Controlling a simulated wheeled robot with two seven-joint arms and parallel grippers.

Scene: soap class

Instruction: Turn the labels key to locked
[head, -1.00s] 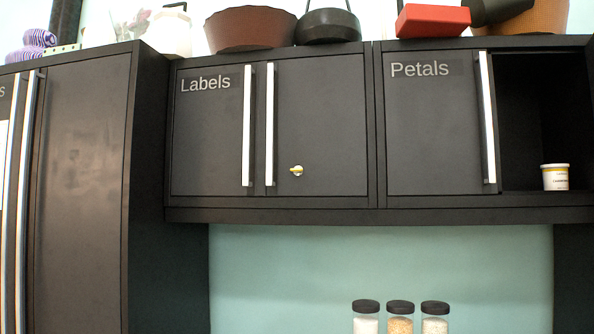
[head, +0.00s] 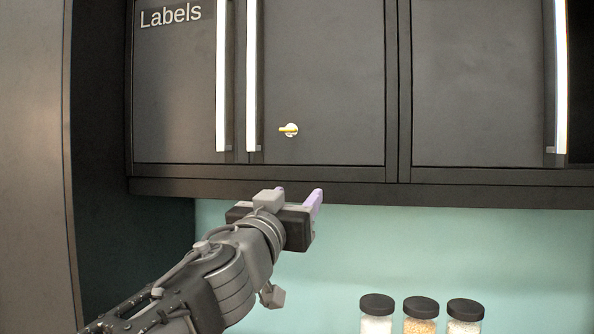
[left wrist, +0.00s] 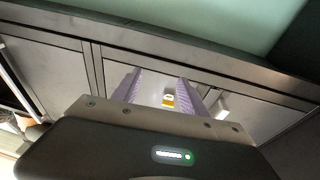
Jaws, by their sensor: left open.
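The labels key (head: 289,130) is a small white and yellow key in the right door of the dark Labels cabinet (head: 330,70). Its grip lies roughly level in the head view. It also shows in the left wrist view as a yellow and white spot (left wrist: 168,101) between the fingers. My left gripper (head: 297,193) has purple fingers and is open and empty, below the key and near the cabinet's bottom edge. It also shows in the left wrist view (left wrist: 162,85). My right gripper is not in view.
Two long pale handles (head: 252,80) stand upright left of the key. Several black-lidded jars (head: 421,315) stand at the lower right. A tall dark cabinet (head: 35,170) is at the left.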

